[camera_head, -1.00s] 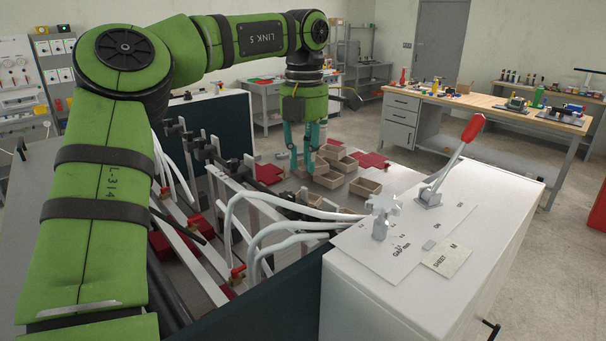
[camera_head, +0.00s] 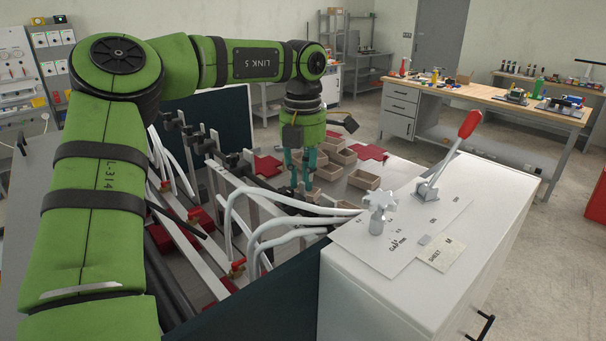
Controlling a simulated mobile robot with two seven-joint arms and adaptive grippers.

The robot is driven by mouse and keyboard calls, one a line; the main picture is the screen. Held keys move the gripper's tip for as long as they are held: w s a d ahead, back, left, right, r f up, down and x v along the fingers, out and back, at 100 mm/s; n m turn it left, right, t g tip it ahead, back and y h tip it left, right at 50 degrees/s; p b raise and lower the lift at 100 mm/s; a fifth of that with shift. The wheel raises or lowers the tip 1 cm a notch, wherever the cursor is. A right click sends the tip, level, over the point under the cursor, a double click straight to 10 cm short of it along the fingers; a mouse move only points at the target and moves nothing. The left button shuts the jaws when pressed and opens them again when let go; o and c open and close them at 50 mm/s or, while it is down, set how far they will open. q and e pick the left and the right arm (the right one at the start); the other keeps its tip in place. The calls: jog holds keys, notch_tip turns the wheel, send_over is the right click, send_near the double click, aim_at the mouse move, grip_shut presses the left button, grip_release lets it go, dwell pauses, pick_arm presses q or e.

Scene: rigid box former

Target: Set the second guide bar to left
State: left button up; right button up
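I cannot tell for sure which bar is the second. My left gripper (camera_head: 303,190), with teal fingers, points down at the far right end of the bars, beside the small trays. Its fingers stand apart and nothing shows between them; the fingertips' exact contact is unclear. My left arm covers the left part of the machine. My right gripper is not in view.
White hoses (camera_head: 285,222) arch over the near bars. A white cabinet (camera_head: 400,290) carries a star knob (camera_head: 379,205), a red-handled lever (camera_head: 468,126) and a sheet card (camera_head: 441,254).

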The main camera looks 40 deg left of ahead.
pick_arm(q)
notch_tip(320, 180, up, 12)
dwell(0.7)
jog(key=shift+a, duration=0.1)
dwell(0.4)
